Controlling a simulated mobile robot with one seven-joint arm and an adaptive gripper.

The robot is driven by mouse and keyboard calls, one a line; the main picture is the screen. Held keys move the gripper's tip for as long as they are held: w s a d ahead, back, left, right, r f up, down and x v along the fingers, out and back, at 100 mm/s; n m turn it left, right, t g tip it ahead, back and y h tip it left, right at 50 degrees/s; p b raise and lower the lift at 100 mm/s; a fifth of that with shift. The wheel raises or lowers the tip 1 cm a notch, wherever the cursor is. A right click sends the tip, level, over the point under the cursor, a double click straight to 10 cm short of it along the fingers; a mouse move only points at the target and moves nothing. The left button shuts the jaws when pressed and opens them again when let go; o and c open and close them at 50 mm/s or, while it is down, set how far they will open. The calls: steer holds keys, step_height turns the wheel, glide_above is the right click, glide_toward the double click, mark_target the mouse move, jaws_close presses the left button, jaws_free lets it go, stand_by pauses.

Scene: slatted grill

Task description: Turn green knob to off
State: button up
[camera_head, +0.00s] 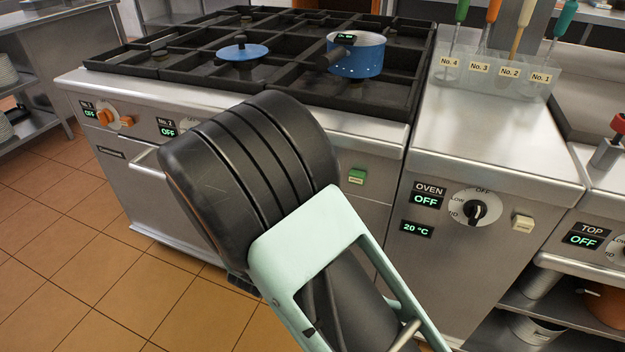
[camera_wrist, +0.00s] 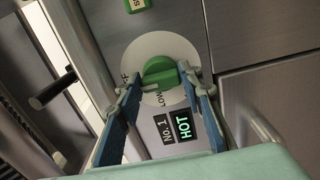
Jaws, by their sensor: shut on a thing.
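The green knob (camera_wrist: 160,72) sits on a round white dial (camera_wrist: 152,50) in the wrist view. My gripper (camera_wrist: 162,80) is shut on the knob, with one blue finger on each side of it. "LOW" and part of another word show on the dial beside the knob. I cannot tell exactly which mark the knob points to. A display (camera_wrist: 174,133) beside the dial reads "No. 1" and "HOT". In the head view my arm hides the knob and the gripper's fingertips.
A green button (camera_head: 356,176) is on the stove front. A blue pot (camera_head: 357,56) and a blue lid (camera_head: 242,52) are on the stove grates. The oven knob (camera_head: 475,211) is on the panel to the right. An orange knob (camera_head: 105,116) is far left.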

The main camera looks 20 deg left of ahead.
stand_by(0.3)
steer(key=o, duration=1.2)
steer(key=shift+c, duration=0.2)
steer(key=shift+s, duration=0.15)
steer(key=s+a, duration=0.1)
steer(key=s, duration=1)
steer(key=shift+s, duration=0.4)
